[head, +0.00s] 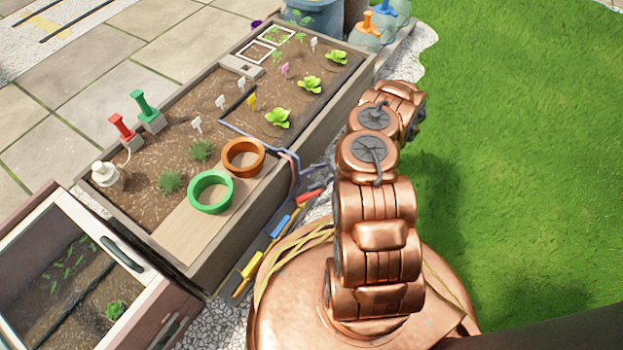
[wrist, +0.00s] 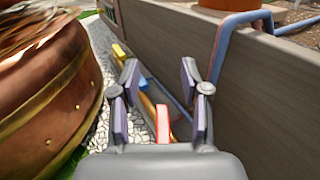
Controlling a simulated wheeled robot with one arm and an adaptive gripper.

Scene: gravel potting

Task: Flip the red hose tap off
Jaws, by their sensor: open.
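The red hose tap (head: 122,129) stands at the left edge of the planter bed in the head view, with its red handle sticking up and tilted. A green tap (head: 147,110) stands just behind it to the right. My gripper (wrist: 158,92) shows in the wrist view with its fingers apart and nothing between them. It hangs beside the planter's outer wall, well away from the red tap. The gripper is hidden behind my arm in the head view. The red tap is not in the wrist view.
The planter (head: 325,108) holds a green ring (head: 192,193), an orange ring (head: 230,166), labels and seedlings. A blue hose (wrist: 222,45) hangs over its wall. Hand tools (head: 280,226) lie along its base. A cold frame (head: 150,272) stands front left. Grass (head: 520,150) is clear.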

